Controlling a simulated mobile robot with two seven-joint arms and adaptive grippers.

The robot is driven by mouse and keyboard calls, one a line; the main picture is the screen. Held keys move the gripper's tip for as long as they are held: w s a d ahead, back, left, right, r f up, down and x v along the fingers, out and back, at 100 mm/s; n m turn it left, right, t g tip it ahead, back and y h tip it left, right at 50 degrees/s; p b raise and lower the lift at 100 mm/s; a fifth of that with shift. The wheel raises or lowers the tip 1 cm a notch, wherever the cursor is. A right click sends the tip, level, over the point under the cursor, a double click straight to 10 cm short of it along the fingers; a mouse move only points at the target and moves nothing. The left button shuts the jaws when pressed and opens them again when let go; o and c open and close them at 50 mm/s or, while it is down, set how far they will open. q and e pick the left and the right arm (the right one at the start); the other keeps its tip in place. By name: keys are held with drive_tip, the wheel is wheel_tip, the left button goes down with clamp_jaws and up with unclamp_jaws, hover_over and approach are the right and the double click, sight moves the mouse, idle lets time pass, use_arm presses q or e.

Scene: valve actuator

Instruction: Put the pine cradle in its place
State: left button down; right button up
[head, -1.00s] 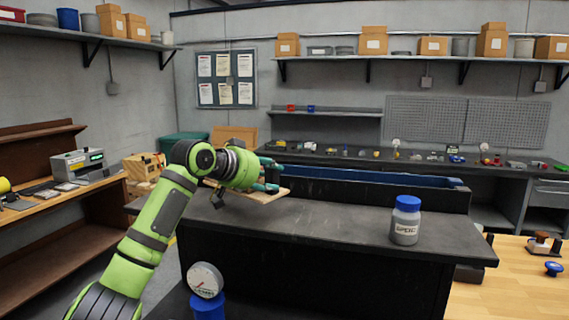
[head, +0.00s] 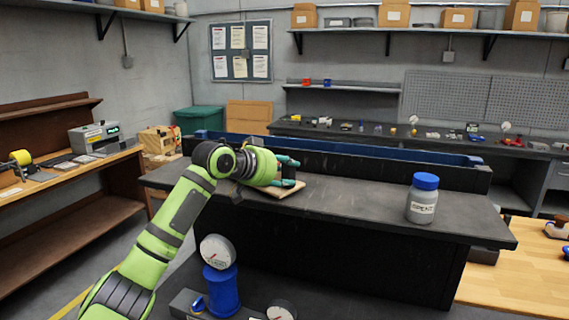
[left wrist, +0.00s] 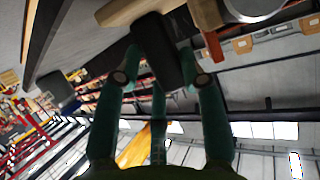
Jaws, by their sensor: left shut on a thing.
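The pine cradle (head: 284,192) is a pale flat wooden piece with a dark block rising from it. In the head view it is over the left half of the dark bench top (head: 350,207). My left gripper (head: 296,173), with teal fingers, is shut on it. In the left wrist view the gripper (left wrist: 160,75) has its fingers around the black block (left wrist: 158,50), with pale wood (left wrist: 140,10) beyond. I cannot tell whether the cradle touches the bench. My right gripper is out of view.
A white bottle with a blue cap (head: 423,198) stands on the bench to the right. A long blue tray (head: 350,153) runs behind. A gauge on a blue base (head: 222,290) stands in front, lower down. The bench top between the cradle and the bottle is clear.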

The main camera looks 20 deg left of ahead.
use_arm(q)
drive_tip(key=shift+s+r, duration=0.15)
drive_tip(key=shift+f, duration=0.5)
idle(0.3)
drive_tip(key=c, duration=0.7)
unclamp_jaws()
